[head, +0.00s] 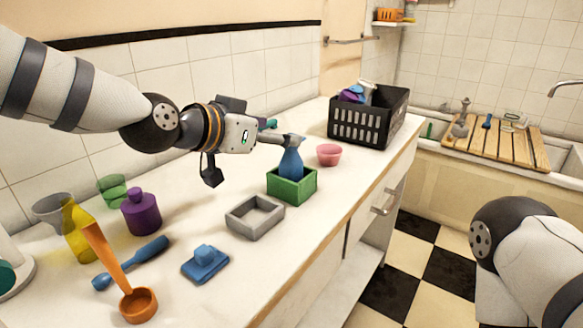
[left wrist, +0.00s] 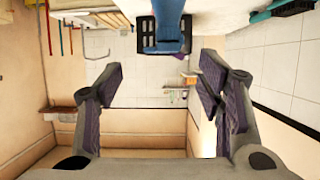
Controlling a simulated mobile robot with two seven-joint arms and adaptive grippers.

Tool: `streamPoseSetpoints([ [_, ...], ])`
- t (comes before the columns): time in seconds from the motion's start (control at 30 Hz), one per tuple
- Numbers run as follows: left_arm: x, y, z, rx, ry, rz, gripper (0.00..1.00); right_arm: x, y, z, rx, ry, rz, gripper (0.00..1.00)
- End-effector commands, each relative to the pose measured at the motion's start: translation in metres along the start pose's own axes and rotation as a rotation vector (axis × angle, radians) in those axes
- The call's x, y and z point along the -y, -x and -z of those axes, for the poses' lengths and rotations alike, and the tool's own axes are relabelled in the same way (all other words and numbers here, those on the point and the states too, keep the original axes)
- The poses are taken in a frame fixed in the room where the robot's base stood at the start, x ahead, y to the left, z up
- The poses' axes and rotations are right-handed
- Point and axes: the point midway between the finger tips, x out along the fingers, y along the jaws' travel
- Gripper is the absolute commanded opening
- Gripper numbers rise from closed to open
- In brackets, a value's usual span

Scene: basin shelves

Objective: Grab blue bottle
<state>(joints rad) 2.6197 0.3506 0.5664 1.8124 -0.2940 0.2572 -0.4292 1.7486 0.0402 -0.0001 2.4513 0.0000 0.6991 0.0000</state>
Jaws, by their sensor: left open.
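The blue bottle (head: 291,162) stands upright in a small green box (head: 293,193) on the white counter. My left gripper (head: 290,139) reaches in from the left, its fingers level with the bottle's top. In the head view the fingers overlap the top of the bottle, and I cannot tell whether they touch it. In the left wrist view the gripper (left wrist: 157,82) is open, with nothing between its fingertips. A blue shape (left wrist: 168,14) shows at the top edge there, probably the bottle. My right gripper is out of view.
A pink bowl (head: 329,156) and a black basket (head: 345,128) stand beyond the bottle. The counter's edge drops to the right.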

Motion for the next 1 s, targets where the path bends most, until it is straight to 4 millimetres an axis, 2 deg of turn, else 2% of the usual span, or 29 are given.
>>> streamPoseSetpoints([
  [0.03, 0.001, -0.013, -0.006, 0.008, 0.004, -0.001, 0.61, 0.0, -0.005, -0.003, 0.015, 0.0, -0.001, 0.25],
  [0.17, 0.001, -0.027, -0.004, 0.004, 0.003, 0.0, 0.61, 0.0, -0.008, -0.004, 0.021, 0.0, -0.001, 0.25],
  [0.4, 0.0, -0.07, -0.006, 0.004, 0.003, 0.0, 0.61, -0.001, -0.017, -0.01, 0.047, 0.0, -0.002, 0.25],
  [0.67, 0.0, -0.073, -0.002, -0.001, 0.001, 0.001, 0.61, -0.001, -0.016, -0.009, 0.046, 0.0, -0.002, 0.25],
  [0.93, 0.0, -0.072, -0.002, 0.0, 0.001, 0.001, 0.0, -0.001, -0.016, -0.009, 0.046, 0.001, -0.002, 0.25],
  [1.0, 0.0, -0.072, -0.002, -0.001, 0.001, 0.001, 0.0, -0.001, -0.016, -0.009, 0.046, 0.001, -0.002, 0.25],
])
